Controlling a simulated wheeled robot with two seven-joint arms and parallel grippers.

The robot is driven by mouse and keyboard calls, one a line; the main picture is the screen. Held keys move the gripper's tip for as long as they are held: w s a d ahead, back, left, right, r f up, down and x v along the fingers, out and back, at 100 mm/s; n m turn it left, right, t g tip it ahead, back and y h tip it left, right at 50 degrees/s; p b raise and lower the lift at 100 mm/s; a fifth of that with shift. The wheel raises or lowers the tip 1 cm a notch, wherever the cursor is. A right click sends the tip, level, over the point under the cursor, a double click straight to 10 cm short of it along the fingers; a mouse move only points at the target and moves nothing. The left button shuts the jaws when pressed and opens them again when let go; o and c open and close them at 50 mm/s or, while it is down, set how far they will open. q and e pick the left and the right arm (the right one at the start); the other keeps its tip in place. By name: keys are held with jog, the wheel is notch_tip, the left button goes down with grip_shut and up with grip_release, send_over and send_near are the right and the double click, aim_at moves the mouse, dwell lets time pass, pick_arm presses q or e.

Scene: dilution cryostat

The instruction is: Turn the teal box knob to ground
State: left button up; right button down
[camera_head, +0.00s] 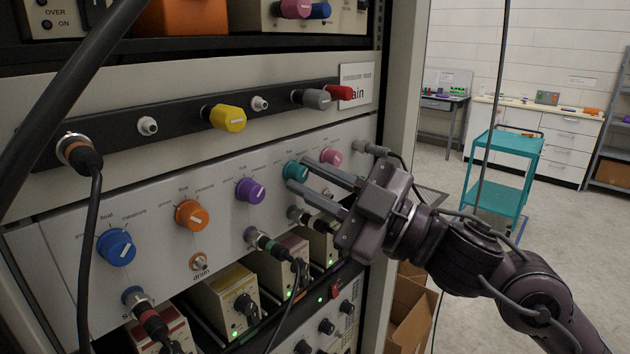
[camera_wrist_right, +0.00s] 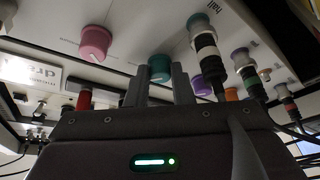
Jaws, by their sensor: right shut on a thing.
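The teal knob (camera_head: 293,171) sits on the light front panel (camera_head: 150,207), between a purple knob (camera_head: 250,190) and a pink knob (camera_head: 331,157). My right gripper (camera_head: 299,176) reaches in from the right, with its fingers on either side of the teal knob, shut on it. The right wrist view shows the teal knob (camera_wrist_right: 160,65) at the tips of the two fingers (camera_wrist_right: 163,82). The fingers hide part of the knob, and I cannot read which mark its pointer faces. My left gripper is not in view.
An orange knob (camera_head: 190,215) and a blue knob (camera_head: 116,247) sit farther left. Plugged connectors (camera_head: 262,241) with hanging cables stick out just below the knobs. A yellow cap (camera_head: 227,117) is on the strip above. The floor toward the teal cart (camera_head: 505,145) is open.

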jog(key=shift+n, duration=0.4)
jog(key=n+g, duration=0.1)
jog(key=n, duration=0.1)
jog(key=n+g, duration=0.1)
jog(key=n, duration=0.1)
jog(key=shift+w+d+r, duration=0.1)
jog(key=shift+r, duration=0.1)
jog(key=n+h, duration=0.1)
jog(key=n, duration=0.1)
jog(key=n+g, duration=0.1)
jog(key=n, duration=0.2)
jog(key=shift+r+g+h, duration=0.2)
jog(key=shift+g+h, duration=0.1)
jog(key=shift+h, duration=0.1)
jog(key=n+h, duration=0.1)
jog(key=n, duration=0.3)
jog(key=shift+r+h, duration=0.2)
jog(key=shift+h, duration=0.2)
jog(key=shift+r+n+h+p, duration=0.1)
jog(key=shift+n+h+p, duration=0.3)
jog(key=shift+n+h, duration=0.9)
jog(key=shift+n+y, duration=0.3)
jog(key=shift+n, duration=0.3)
jog(key=c, duration=1.3)
grip_release()
jog(key=shift+o, duration=0.2)
